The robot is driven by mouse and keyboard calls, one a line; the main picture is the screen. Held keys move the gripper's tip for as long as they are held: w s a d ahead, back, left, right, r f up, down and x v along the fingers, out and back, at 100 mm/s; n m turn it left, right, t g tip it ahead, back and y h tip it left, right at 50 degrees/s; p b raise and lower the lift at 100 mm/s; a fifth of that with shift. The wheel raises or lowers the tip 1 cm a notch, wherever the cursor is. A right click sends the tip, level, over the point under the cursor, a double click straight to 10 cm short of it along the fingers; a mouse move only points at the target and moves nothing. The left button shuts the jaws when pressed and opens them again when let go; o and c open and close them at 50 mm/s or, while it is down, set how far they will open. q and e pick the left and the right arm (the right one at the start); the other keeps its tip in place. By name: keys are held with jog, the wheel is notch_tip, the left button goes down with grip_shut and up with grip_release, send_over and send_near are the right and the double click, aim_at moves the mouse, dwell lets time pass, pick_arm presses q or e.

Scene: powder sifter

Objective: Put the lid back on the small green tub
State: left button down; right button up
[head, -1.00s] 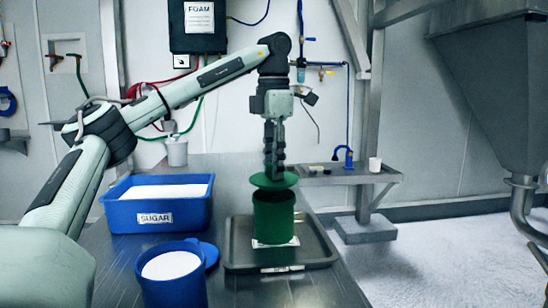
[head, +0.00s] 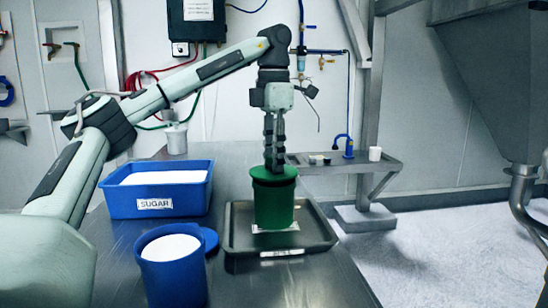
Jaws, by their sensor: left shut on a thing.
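The small green tub (head: 273,208) stands upright on a dark tray (head: 237,240), on a white label or paper. The green lid (head: 274,174) sits at the tub's rim, roughly level and over the opening. I cannot tell whether it is fully seated. My left gripper (head: 274,164) points straight down from above and is shut on the lid at its middle. The fingertips partly hide the lid's top. My right gripper is not in view.
A blue bin (head: 158,203) labelled SUGAR, holding white powder, stands left of the tray. A side shelf (head: 340,166) holds small items behind right.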

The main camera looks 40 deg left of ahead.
pick_arm(q)
jog(key=shift+p, duration=0.5)
dwell(0.8)
jog(key=shift+f, duration=0.15)
dwell(1.1)
jog(key=c, duration=0.6)
grip_release()
jog(key=shift+c, duration=0.2)
jog(key=shift+r, duration=3.5)
jog(key=shift+c, duration=0.2)
grip_shut()
